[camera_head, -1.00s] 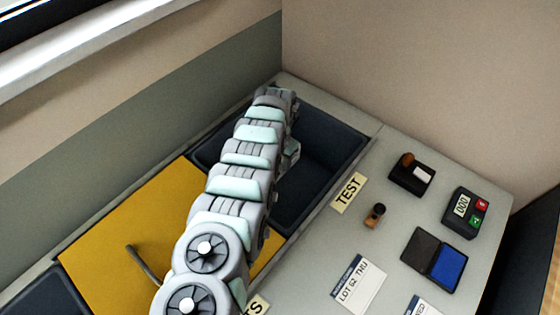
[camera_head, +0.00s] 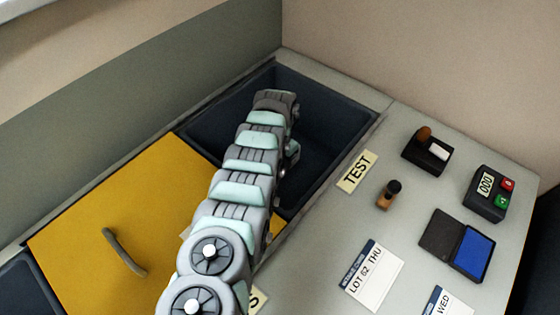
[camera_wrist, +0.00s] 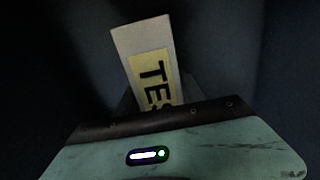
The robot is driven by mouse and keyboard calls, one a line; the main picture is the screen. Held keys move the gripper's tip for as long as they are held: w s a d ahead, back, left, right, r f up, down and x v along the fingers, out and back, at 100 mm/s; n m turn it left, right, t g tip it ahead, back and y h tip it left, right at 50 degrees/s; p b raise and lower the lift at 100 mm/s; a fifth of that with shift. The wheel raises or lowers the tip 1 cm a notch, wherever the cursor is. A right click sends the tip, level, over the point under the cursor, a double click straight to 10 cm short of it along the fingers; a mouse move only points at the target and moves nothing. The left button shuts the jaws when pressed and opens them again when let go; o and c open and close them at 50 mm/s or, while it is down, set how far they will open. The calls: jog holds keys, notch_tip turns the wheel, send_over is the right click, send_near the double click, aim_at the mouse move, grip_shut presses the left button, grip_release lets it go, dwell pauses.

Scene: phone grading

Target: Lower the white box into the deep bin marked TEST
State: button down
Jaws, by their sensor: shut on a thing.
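The white box (camera_wrist: 128,45) with a yellow label lettered "TES", cut off by my gripper, shows in the wrist view. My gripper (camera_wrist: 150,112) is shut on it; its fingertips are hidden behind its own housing. Dark surfaces surround the box there. In the head view my arm reaches over the deep dark bin (camera_head: 335,120), and my gripper (camera_head: 290,157) is mostly hidden behind the arm, low over the bin's opening. The box cannot be seen in the head view. The TEST sign (camera_head: 356,171) lies on the ledge beside the bin.
A yellow lid (camera_head: 120,210) with a dark handle (camera_head: 124,252) covers the neighbouring space on the left. On the right counter are a stamp (camera_head: 389,194), a blue ink pad (camera_head: 458,243), a counter device (camera_head: 492,193), a black holder (camera_head: 428,150) and lot cards (camera_head: 373,276).

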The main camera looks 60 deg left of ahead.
jog(key=shift+f+b, duration=0.35)
jog(key=shift+f, duration=0.45)
jog(key=shift+r, duration=0.1)
jog(key=c, duration=0.6)
grip_release()
jog(key=shift+c, duration=0.2)
notch_tip(320, 180, up, 11)
jog(key=p, duration=1)
